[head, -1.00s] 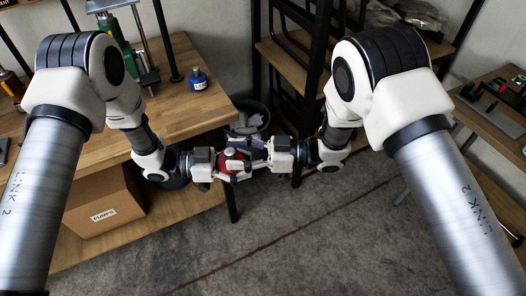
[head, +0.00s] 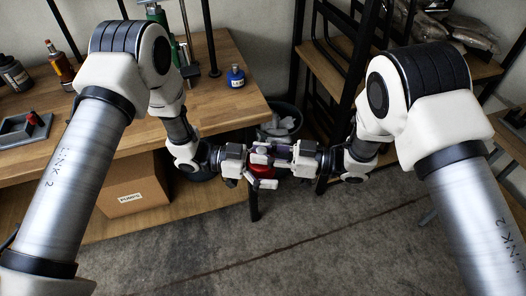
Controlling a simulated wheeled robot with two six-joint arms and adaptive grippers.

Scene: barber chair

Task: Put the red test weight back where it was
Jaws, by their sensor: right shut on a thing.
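The red test weight (head: 263,171) is in the air between my two grippers, in front of the bench. White gripper parts cover its top, so only its lower red part shows. My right gripper (head: 283,161) comes in from the right and is shut on it. My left gripper (head: 252,165) is close against it on the left, with its fingers spread above and below. The two grippers nearly meet, and the exact contact there is too small to tell.
The wooden bench (head: 215,105) holds a blue bottle (head: 235,77), an amber bottle (head: 58,62) and a grey tray (head: 22,132) with a small red piece (head: 35,118). A PUMPS box (head: 133,188) sits below. A dark bin (head: 290,118) stands behind the grippers. The floor in front is clear.

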